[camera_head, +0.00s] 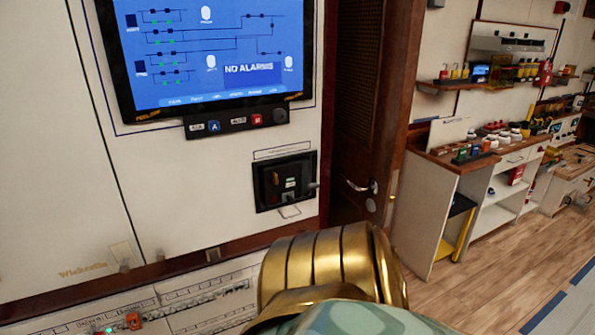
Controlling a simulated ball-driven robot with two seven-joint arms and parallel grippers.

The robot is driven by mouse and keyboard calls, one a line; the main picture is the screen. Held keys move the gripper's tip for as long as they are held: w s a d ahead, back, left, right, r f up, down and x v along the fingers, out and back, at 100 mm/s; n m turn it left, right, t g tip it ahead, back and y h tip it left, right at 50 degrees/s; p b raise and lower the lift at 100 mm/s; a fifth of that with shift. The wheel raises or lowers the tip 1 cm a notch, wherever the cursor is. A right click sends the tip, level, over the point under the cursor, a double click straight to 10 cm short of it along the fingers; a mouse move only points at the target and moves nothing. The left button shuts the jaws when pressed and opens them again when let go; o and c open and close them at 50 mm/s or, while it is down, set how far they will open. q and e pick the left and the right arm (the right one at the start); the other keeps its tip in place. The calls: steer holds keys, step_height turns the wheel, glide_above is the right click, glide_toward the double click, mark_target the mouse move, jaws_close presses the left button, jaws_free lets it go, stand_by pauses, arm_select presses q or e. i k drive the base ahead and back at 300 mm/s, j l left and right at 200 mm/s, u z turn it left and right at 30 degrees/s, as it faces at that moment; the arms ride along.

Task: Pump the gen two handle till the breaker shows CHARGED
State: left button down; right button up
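A black breaker unit (285,181) is set in the cream panel right of centre. It has small light labels on its face and a short grey stub at its right edge. A thin wire-like loop (290,212) hangs just below it. The labels are too small to read, so I cannot tell whether it shows CHARGED or which generator it belongs to. No pump handle can be made out for sure. A gold and green arm link of mine fills the bottom centre and hides part of the lower panel. Neither gripper shows.
A blue screen (210,50) reading NO ALARMS hangs above the unit, with a button strip (236,121) under it. A wooden door (352,120) with a lever handle stands to the right. Beyond are a cluttered workbench (437,165), shelves and open wooden floor (480,285).

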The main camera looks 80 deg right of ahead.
mark_target(311, 187)
steer(key=k+z, duration=0.1)
steer(key=z, duration=0.8)
steer(key=k+z, duration=0.15)
steer(key=z, duration=0.3)
steer(key=l+z, duration=0.1)
steer(key=z, duration=0.35)
